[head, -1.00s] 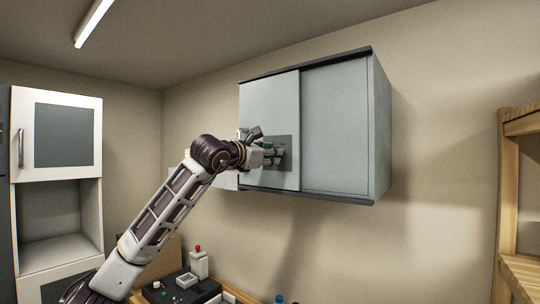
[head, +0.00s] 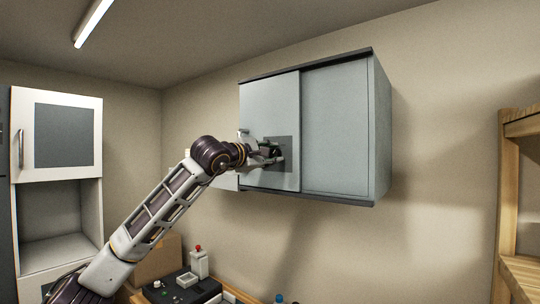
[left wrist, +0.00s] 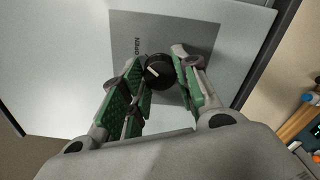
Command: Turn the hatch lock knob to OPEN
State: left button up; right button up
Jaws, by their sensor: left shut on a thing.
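The black hatch lock knob (left wrist: 158,72) has a pale pointer mark, slanted in the left wrist view. It sits on a dark grey plate (left wrist: 185,35) with the word OPEN (left wrist: 137,48) printed to the left of the knob in that view. The plate also shows on the cabinet's left door in the head view (head: 284,142). My left gripper (left wrist: 160,73) has its green-padded fingers on either side of the knob and is shut on it. In the head view the left gripper (head: 270,152) is against the plate and hides most of the knob. My right gripper is not in view.
The grey wall cabinet (head: 338,130) has two door panels. Below is a counter with a dark machine (head: 183,290), a white unit with a red button (head: 198,262) and a cardboard box (head: 158,258). Wooden shelving (head: 515,200) stands at the right. The space before the cabinet's right panel is free.

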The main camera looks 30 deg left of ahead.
pick_arm(q)
jog(key=shift+m, duration=0.3)
jog(key=o, duration=1)
jog(key=shift+s, duration=0.15)
jog(key=shift+s+a, duration=0.15)
jog(key=shift+s, duration=1.8)
jog(key=shift+s+a, duration=0.15)
jog(key=shift+s, duration=1.75)
jog(key=shift+s+a, duration=0.15)
jog(key=shift+s, duration=1.8)
